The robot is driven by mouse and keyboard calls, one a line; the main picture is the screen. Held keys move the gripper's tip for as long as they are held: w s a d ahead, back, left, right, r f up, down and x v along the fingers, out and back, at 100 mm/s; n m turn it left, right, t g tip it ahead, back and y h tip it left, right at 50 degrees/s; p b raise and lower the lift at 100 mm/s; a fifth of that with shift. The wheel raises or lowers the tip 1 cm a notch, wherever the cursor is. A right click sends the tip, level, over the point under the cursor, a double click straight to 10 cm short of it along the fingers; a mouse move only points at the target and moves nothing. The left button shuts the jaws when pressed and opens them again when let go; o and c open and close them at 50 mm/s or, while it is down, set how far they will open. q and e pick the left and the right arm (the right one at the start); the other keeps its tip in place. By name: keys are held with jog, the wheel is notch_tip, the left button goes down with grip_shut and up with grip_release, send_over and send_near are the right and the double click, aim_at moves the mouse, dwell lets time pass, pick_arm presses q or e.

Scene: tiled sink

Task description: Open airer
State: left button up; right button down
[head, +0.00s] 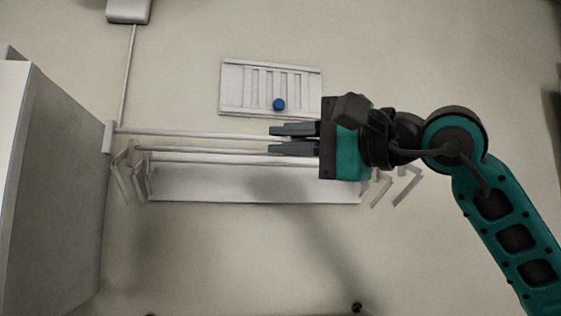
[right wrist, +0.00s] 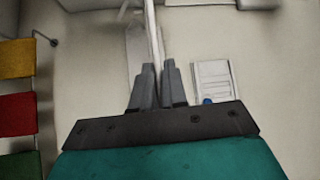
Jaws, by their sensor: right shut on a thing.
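The airer (head: 250,185) is a white wall rack with thin horizontal rails and folding zigzag side arms at its left and right ends. In the head view my right gripper (head: 270,139) reaches in from the right, its fingers pointing left across the front rail (head: 190,134). It is shut on that rail. In the right wrist view the rail (right wrist: 152,30) runs up from between the fingertips of the gripper (right wrist: 159,66). The right end of the airer is partly hidden behind my gripper. My left gripper is not in view.
A white slatted panel (head: 240,90) with a blue knob (head: 279,104) lies above the airer. A grey box-like unit (head: 50,190) stands close at the left. Yellow, red and green cloths (right wrist: 15,115) hang at the left in the right wrist view.

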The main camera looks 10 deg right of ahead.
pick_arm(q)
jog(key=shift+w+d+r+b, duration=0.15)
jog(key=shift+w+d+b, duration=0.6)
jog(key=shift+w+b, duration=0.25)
pick_arm(e)
jog(key=s, duration=1.1)
jog(key=shift+s, duration=0.15)
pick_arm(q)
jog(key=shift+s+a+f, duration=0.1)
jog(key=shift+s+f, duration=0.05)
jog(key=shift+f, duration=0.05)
pick_arm(e)
jog(key=c, duration=1.3)
grip_release()
jog(key=shift+d, duration=0.1)
